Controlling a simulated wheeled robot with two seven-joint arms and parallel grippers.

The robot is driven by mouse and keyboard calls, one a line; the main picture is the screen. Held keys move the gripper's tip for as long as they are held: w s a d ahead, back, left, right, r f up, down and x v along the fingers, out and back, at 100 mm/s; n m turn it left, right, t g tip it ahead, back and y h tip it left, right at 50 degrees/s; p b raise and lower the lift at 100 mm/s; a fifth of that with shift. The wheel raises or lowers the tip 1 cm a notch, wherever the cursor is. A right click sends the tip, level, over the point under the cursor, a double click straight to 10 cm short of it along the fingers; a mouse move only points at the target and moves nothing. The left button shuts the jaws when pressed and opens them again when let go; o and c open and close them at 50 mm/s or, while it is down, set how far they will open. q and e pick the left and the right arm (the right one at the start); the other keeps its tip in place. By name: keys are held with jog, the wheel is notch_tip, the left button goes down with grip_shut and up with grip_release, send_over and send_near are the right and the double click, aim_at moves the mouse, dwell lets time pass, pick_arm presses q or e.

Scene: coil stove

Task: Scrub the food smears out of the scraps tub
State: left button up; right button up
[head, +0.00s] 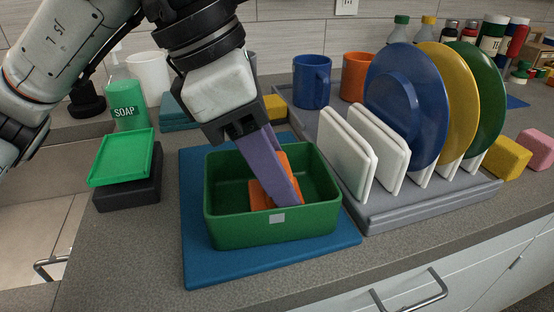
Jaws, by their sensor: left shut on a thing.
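The scraps tub is a green, open rectangular tub (235,228) with a small pale square on its front wall. It stands on a blue mat (205,262). My left gripper (281,186) reaches down into the tub, its long purple finger slanting to the right. It is shut on an orange block (258,197), which looks like a sponge and shows on both sides of the finger, low in the tub. I cannot tell whether the block touches the floor. No food smears can be made out; the front wall and my gripper hide part of the inside. My right gripper is not in view.
A grey rack (400,212) with white dividers and several upright plates (456,75) stands close on the right. A green tray (122,158) on a dark block and a soap bottle (127,112) are on the left. Mugs (312,82) stand behind. The counter's front strip is clear.

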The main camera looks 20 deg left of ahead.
pick_arm(q)
notch_tip(320, 180, up, 8)
jog(key=p, duration=0.5)
jog(key=shift+f, duration=0.2)
jog(key=shift+r, duration=0.3)
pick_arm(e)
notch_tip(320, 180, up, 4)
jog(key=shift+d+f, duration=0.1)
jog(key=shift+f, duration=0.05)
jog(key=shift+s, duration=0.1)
